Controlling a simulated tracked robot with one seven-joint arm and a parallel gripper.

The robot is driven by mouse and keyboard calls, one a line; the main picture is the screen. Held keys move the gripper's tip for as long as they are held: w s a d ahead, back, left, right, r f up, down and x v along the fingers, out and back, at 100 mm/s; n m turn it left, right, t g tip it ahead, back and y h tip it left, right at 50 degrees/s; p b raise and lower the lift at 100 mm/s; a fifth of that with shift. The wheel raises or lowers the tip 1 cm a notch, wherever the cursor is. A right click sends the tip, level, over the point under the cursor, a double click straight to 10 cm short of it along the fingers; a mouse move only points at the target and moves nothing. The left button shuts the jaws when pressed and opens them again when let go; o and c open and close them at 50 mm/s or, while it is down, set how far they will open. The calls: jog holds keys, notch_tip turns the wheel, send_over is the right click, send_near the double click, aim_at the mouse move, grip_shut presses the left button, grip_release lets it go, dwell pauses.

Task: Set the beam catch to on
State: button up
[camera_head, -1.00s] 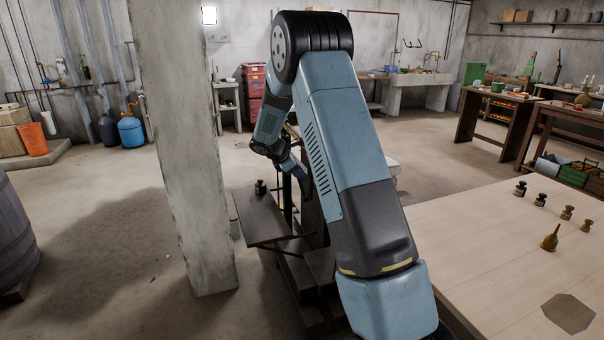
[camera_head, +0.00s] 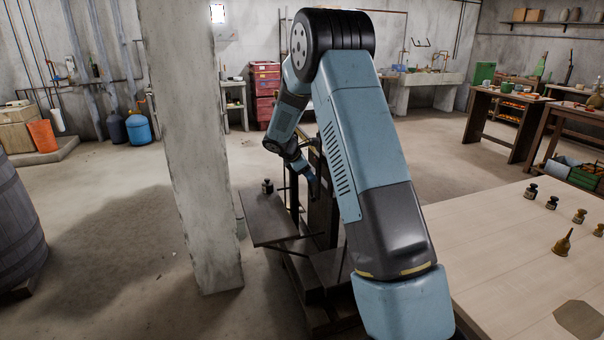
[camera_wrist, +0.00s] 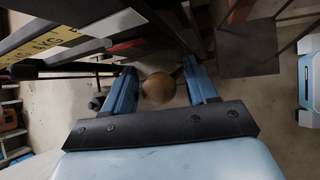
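The beam scale is a dark structure with a square plate (camera_head: 268,222) on its left side in the head view; a small dark weight (camera_head: 268,187) stands on that plate. My gripper (camera_wrist: 160,72) has two blue fingers spread apart in the wrist view. A round brown knob (camera_wrist: 158,88) shows between them, with a gap on the right and a narrower one on the left. I cannot tell whether it is the catch's knob or how deep it lies between the fingers. In the head view my gripper (camera_head: 314,186) is beside the scale's dark upright, small and partly hidden by my arm.
A yellow lettered strip (camera_wrist: 40,46) and dark bars of the scale lie close at upper left in the wrist view. A concrete pillar (camera_head: 190,150) stands left of the scale. A pale table (camera_head: 500,240) with small weights and a brass funnel-like piece (camera_head: 563,243) is at right.

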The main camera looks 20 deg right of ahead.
jog(key=shift+r, duration=0.1)
jog(key=v, duration=1.3)
jog(key=shift+a, duration=0.25)
